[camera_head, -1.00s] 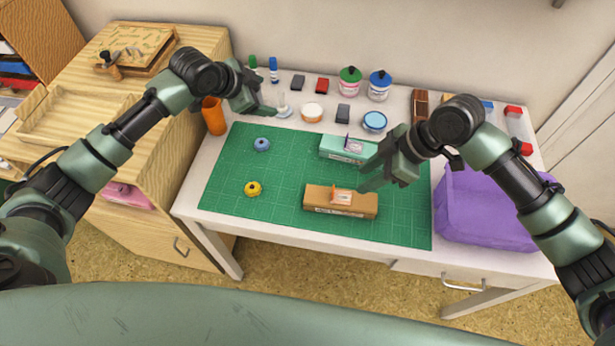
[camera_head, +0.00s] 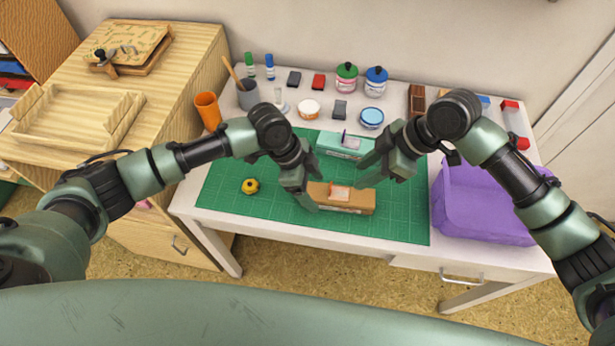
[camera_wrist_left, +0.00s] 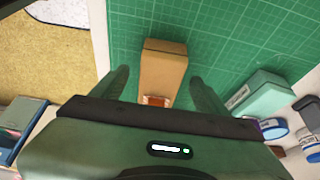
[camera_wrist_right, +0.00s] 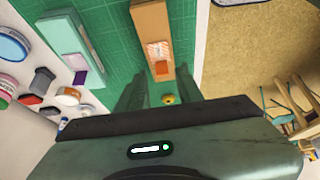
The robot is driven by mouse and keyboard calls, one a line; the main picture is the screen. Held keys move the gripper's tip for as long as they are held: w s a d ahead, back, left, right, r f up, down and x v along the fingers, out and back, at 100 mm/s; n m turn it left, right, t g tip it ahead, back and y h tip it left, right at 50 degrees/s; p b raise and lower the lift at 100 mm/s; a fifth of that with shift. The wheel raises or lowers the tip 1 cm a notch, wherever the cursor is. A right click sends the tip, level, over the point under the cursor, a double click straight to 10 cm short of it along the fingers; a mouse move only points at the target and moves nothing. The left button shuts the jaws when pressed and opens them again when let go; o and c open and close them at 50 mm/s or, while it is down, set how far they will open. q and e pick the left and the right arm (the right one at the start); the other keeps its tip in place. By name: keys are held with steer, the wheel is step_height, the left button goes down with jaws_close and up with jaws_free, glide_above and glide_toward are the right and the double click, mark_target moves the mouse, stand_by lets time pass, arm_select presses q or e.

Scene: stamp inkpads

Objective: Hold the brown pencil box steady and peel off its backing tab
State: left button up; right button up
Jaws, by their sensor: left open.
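The brown pencil box (camera_head: 355,202) lies on the green mat (camera_head: 400,225). A pale label (camera_wrist_right: 158,49) with an orange tab (camera_wrist_right: 165,69) is on the box. The tab also shows in the left wrist view (camera_wrist_left: 156,100). My left gripper (camera_head: 314,184) is open at the box's left end. In the left wrist view its fingers (camera_wrist_left: 162,88) appear on either side of the box, with no clear contact. My right gripper (camera_head: 366,172) is open above and behind the box's right part. In the right wrist view its fingers (camera_wrist_right: 159,85) are apart with nothing between them.
A teal box (camera_head: 338,147) with a purple tab lies behind the brown box. A yellow round object (camera_head: 250,186) is on the mat at left. A purple bin (camera_head: 480,210) stands at right. Jars and ink pads, such as a blue one (camera_head: 371,117), line the back.

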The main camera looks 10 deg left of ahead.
arm_select(q)
steer(key=shift+x, duration=1.25)
